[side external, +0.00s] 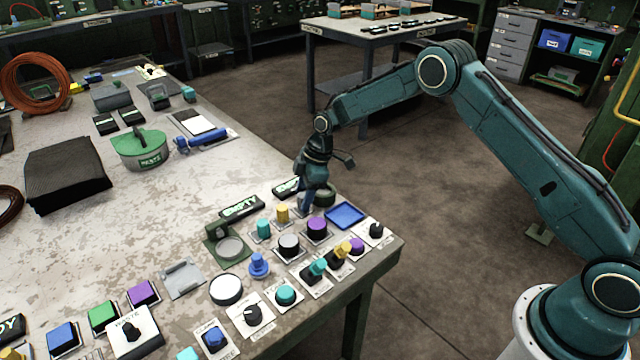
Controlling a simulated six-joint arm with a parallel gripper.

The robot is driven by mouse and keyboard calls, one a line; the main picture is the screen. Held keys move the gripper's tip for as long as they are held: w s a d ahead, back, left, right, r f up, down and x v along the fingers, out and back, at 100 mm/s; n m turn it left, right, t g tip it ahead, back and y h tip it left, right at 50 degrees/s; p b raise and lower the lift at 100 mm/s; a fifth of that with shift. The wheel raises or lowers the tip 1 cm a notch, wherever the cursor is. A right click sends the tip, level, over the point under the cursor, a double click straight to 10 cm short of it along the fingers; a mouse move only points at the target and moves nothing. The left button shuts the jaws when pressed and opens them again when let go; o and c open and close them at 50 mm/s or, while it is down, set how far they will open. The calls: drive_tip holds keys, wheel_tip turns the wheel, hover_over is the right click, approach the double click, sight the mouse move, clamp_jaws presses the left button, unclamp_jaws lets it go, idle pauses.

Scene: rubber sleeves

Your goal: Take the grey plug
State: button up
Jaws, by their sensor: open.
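No grey plug can be told for certain at this size. The nearest match is a grey round-topped piece (289,243) on a dark square base, in the front right part of the workbench. My gripper (308,205) is open and points down low over the bench, just behind and slightly right of that piece and apart from it. It is small and dark in this view, and what lies between or right under its fingers is hidden.
Close around my gripper stand a yellow cylinder (282,212), a purple round piece (316,226), a dark round piece (324,194) and a blue tray (345,214). Several buttons and switches crowd the front. The workbench (190,235) is clearer to the left.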

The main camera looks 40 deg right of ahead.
drive_tip(key=shift+c, duration=0.4)
drive_tip(key=c, duration=1)
drive_tip(key=shift+r, duration=0.1)
wheel_tip(320, 180, up, 20)
drive_tip(key=shift+f, duration=0.1)
